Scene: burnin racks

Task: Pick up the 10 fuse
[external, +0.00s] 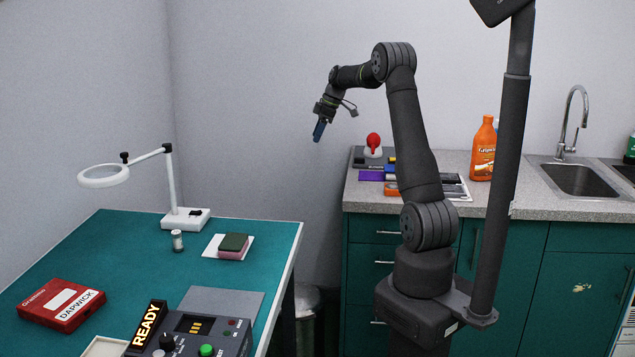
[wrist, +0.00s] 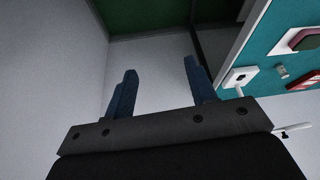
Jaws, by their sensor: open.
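A small upright cylinder with metal ends and a pale middle (external: 177,240), which looks like a fuse, stands on the green bench mat. Its marking is too small to read. It also shows small at the right side of the wrist view (wrist: 282,72). My gripper (external: 318,132) is raised in the air to the right of the bench, well above and apart from the cylinder. In the wrist view its two blue fingers (wrist: 160,76) are spread apart with nothing between them.
A magnifier lamp (external: 186,219) stands behind the cylinder, its ring reaching left. A sponge on a white pad (external: 233,246) lies to the right. A red box (external: 62,304), a grey plate (external: 222,301) and a control box reading READY (external: 205,335) sit nearer.

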